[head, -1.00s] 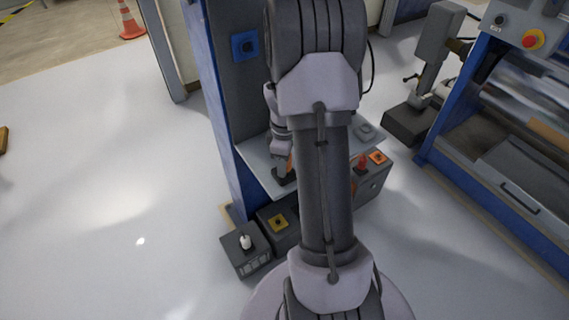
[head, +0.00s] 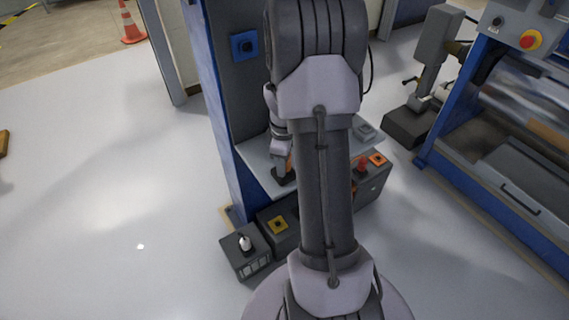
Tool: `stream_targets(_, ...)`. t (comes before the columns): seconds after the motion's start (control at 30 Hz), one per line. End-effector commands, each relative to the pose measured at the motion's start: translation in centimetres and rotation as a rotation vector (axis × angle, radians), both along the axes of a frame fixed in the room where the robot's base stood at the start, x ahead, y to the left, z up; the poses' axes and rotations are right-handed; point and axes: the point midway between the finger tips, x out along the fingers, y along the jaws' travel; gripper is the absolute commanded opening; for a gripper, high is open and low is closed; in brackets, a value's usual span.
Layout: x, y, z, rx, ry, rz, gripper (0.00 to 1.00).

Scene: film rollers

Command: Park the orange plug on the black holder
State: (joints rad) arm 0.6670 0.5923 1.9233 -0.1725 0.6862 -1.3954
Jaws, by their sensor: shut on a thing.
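The orange plug (head: 290,163) shows as a small orange patch at my gripper (head: 284,164), just left of my arm's dark link. My gripper is shut on the plug, low over the light grey shelf (head: 258,172). A black piece, which looks like the black holder (head: 283,177), is on the shelf right below the gripper. I cannot tell whether the plug touches it or sits in it. My arm hides the right side of the gripper and part of the shelf.
A blue socket (head: 244,45) is on the upright panel. A blue-framed roller machine (head: 500,180) stands right.

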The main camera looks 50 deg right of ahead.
Motion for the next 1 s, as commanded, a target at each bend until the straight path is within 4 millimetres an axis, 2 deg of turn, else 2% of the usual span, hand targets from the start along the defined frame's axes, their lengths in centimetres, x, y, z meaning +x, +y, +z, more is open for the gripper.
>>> stream_targets(0.03,-1.6,1.2,-3.8,0.039,0.052,-0.002,0.0)
stream_targets(0.07,-1.6,1.2,-3.8,0.039,0.052,-0.002,0.0)
stream_targets(0.1,-1.6,1.2,-3.8,0.039,0.052,-0.002,0.43)
stream_targets(0.2,-1.6,1.2,-3.8,0.04,0.052,-0.002,0.63)
stream_targets(0.57,-1.6,1.2,-3.8,0.04,0.052,0.0,0.65)
stream_targets(0.67,-1.6,1.2,-3.2,0.038,0.05,0.001,0.65)
stream_targets(0.77,-1.6,1.3,-1.4,0.034,0.044,0.002,0.65)
stream_targets(1.0,-1.9,1.3,5.2,0.018,0.023,0.001,0.65)
